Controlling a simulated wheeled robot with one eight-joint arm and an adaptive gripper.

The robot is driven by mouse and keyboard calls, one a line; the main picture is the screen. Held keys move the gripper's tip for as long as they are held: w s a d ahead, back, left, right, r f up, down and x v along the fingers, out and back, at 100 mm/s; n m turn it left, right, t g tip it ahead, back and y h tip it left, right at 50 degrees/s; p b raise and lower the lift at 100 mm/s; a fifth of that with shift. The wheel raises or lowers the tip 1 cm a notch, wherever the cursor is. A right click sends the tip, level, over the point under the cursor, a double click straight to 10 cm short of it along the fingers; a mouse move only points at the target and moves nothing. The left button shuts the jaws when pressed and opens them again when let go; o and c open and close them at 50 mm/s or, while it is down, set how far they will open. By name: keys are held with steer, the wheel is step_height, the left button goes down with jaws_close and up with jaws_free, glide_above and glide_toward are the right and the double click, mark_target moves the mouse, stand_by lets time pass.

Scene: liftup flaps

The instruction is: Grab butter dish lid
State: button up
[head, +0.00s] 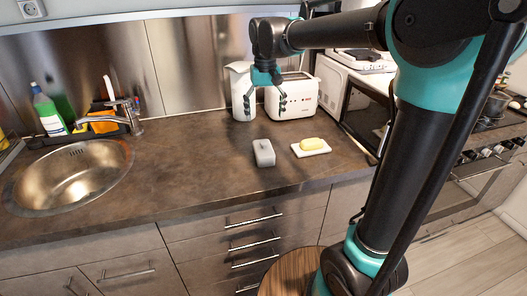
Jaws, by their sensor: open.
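The grey butter dish lid (264,153) sits on the brown countertop, a small box shape with a knob-like top. The lid and the base are apart. My gripper (265,108) hangs from the arm above and behind the lid, in front of the kettle and toaster. Its fingers point down, spread and empty. It is not touching the lid.
A white kettle (241,84) and a white toaster (301,97) stand at the back, close behind my gripper. A microwave oven (362,103) stands at the right. A sink (70,178) with a tap is at the left. The counter between sink and lid is clear.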

mark_target(264, 143)
step_height(264, 143, down, 9)
steer(key=shift+a+f, duration=0.15)
steer(key=shift+f, duration=1.15)
steer(key=shift+a+f, duration=0.1)
steer(key=shift+f, duration=1.2)
steer(key=shift+c, duration=0.5)
steer(key=c, duration=1.2)
steer(key=shift+c, duration=0.2)
steer(key=shift+r, duration=0.1)
